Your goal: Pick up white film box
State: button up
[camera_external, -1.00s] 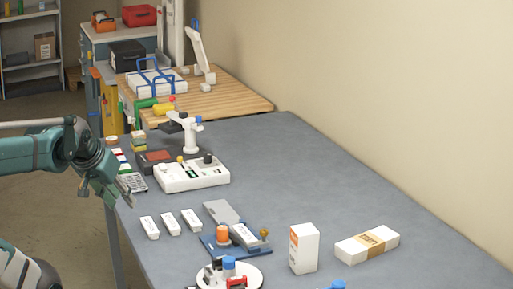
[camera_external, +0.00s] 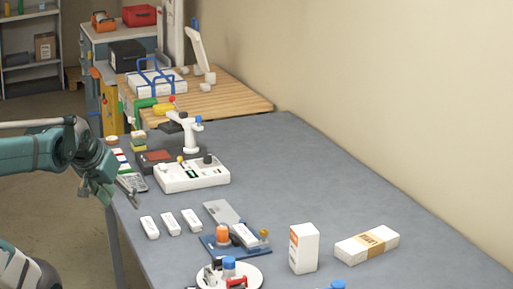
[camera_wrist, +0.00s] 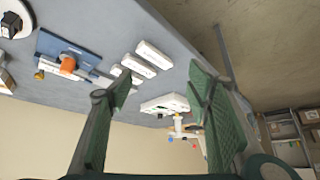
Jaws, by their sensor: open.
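An upright white box with an orange mark (camera_external: 304,248) stands on the grey table at the right in the external view. A long white box with a brown band (camera_external: 350,250) lies to its right. I cannot tell for sure which is the film box. Several small white cartons lie nearer my arm, including one at the left (camera_external: 150,227); small white cartons also show in the wrist view (camera_wrist: 154,54). My gripper (camera_external: 122,194) is open and empty near the table's left edge, apart from all the boxes. Its two green fingers (camera_wrist: 155,98) are spread in the wrist view.
A blue fixture with an orange knob (camera_external: 222,244) and a round white plate with small parts (camera_external: 252,278) stand mid-table. A white machine (camera_external: 192,175) and a microscope-like stand (camera_external: 190,135) are farther back. The table's back right is clear.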

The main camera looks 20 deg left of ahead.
jog(key=shift+r, duration=0.15)
jog(key=w+d+r+m+g+h+p, duration=0.1)
jog(key=w+d+r+m+p, duration=0.1)
jog(key=w+d+r+p, duration=0.35)
jog(key=w+d+r+m+h+p, duration=0.1)
jog(key=w+d+r+p, duration=0.15)
jog(key=d, duration=0.55)
jog(key=m+g+h+p, duration=0.1)
jog(key=m+g+p, duration=0.2)
jog(key=m+p, duration=0.6)
send_over(296, 230)
jog(key=a+p, duration=0.1)
jog(key=p, duration=0.1)
notch_tip(296, 230, down, 3)
jog(key=n, duration=0.2)
jog(key=f, duration=0.5)
jog(key=shift+s+d+f, duration=0.15)
jog(key=shift+s+f, duration=0.2)
jog(key=shift+f, duration=0.75)
jog(key=shift+x, duration=1.3)
